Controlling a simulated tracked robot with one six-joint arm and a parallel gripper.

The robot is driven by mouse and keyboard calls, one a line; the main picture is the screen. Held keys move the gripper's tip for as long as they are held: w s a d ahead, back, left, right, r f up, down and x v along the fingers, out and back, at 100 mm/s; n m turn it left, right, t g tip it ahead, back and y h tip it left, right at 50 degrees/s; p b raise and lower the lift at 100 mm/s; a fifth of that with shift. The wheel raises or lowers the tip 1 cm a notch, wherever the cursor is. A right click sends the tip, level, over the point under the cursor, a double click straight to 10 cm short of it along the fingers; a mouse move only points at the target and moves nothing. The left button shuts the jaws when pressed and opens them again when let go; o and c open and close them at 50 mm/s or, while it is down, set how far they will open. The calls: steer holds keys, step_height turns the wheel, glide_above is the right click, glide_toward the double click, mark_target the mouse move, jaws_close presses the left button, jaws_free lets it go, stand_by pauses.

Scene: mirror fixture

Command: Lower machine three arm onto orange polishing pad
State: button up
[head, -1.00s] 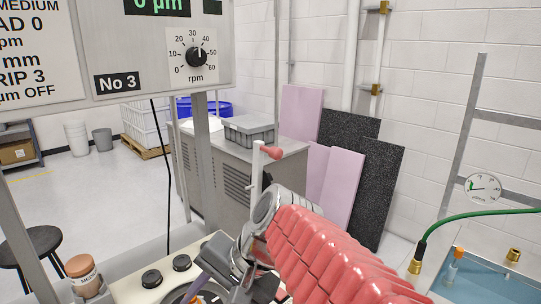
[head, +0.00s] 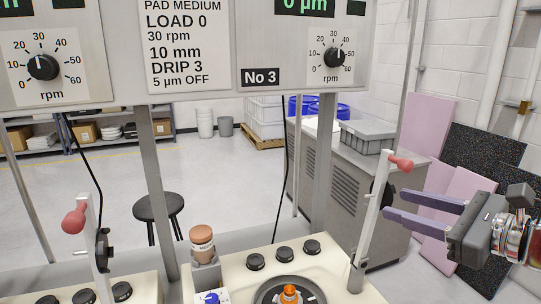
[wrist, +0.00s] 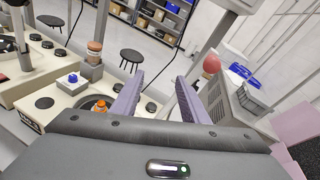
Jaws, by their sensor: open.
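Machine three, marked by the No 3 label (head: 261,77), has a pale upright arm (head: 371,222) with a red knob (head: 400,163) at its top. The arm stands raised at the right end of the cream base. An orange piece (head: 290,293) sits on a dark round plate at the lower edge; it also shows in the wrist view (wrist: 101,105). My gripper (head: 393,206) is open and empty, its purple fingers pointing left close to the raised arm, below the knob. In the wrist view the knob (wrist: 211,64) is outside the fingers (wrist: 160,78), to the right. Contact cannot be told.
A brown-lidded jar (head: 202,244) stands on the base's left. Another machine's arm with a red knob (head: 75,219) rises at far left. A grey cabinet (head: 335,170) with a grey bin stands behind. Pink and black slabs (head: 430,130) lean at the right wall. A stool (head: 158,209) stands behind.

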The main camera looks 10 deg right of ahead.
mark_target(411, 169)
steer(key=s+d+r+m+t+h, duration=0.2)
steer(key=s+d+r+m+t, duration=0.1)
steer(key=d, duration=0.4)
steer(key=shift+s+d+r+m+h, duration=0.15)
steer(key=shift+s+r+m+h, duration=0.15)
steer(key=shift+s+r+m, duration=0.45)
steer(key=shift+f, duration=0.2)
steer(key=shift+x, duration=6.75)
steer(key=shift+r, duration=0.1)
jaws_close()
